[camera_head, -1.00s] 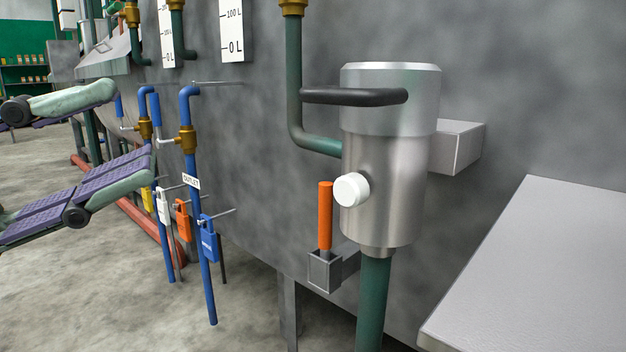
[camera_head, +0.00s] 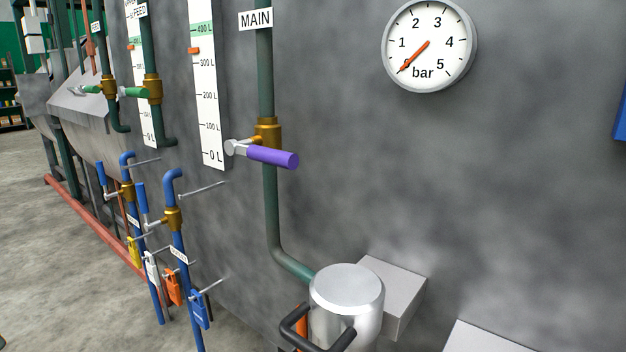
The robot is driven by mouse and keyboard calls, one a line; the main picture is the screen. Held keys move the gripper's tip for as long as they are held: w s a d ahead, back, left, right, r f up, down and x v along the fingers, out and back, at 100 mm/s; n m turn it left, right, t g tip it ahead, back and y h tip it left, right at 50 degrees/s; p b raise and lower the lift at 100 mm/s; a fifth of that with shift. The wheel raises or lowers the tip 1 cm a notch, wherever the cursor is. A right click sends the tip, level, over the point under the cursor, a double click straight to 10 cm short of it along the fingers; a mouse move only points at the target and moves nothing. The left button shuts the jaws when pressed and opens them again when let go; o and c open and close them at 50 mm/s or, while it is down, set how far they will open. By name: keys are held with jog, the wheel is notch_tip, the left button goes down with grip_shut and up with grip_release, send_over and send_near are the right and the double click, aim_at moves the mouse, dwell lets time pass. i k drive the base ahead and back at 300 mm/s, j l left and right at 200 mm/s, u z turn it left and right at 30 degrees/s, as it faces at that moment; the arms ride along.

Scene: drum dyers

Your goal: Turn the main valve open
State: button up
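The main valve has a brass body (camera_head: 267,132) on a vertical green pipe (camera_head: 266,75), under a white "MAIN" label (camera_head: 256,19). Its purple handle (camera_head: 271,157) points out to the right, roughly across the pipe. Below, the pipe bends right to a metal cylinder with a shiny lid (camera_head: 346,290). The cylinder has a black bar handle (camera_head: 318,333), and its lower part is cut off by the picture edge. My gripper is not in view.
A round pressure gauge (camera_head: 429,46) on the grey wall has its orange needle at about 0 bar. Blue outlet pipes (camera_head: 178,250) with hanging coloured padlocks (camera_head: 199,308) stand at lower left. A grey box (camera_head: 400,290) juts out beside the cylinder. Floor (camera_head: 60,250) shows at left.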

aim_at(263, 155)
jog(key=i+j+z, duration=0.15)
jog(key=j+z, duration=0.25)
jog(key=j, duration=0.4)
jog(key=j+z, duration=0.35)
jog(key=j, duration=0.45)
jog(key=i, duration=0.05)
